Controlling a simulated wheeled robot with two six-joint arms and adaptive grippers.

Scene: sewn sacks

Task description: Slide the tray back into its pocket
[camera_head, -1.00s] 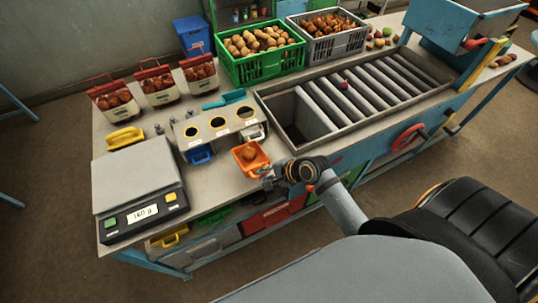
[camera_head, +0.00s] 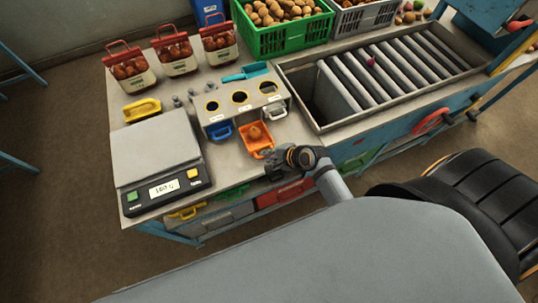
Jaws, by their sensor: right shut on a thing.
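The stand has three round holes on top with yellow rims. A blue tray (camera_head: 221,131) sits at its left pocket and a white tray (camera_head: 276,113) at its right pocket. My right gripper (camera_head: 272,167) is at the near end of the orange tray and shut on it; its fingertips are small and partly hidden. My left gripper is not in view.
A scale (camera_head: 155,150) stands left of the stand. Red-handled sacks (camera_head: 176,54) and a teal scoop (camera_head: 246,73) are behind. A roller conveyor (camera_head: 395,70) with an open bin lies right. Green (camera_head: 285,40) and grey crates stand at the back.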

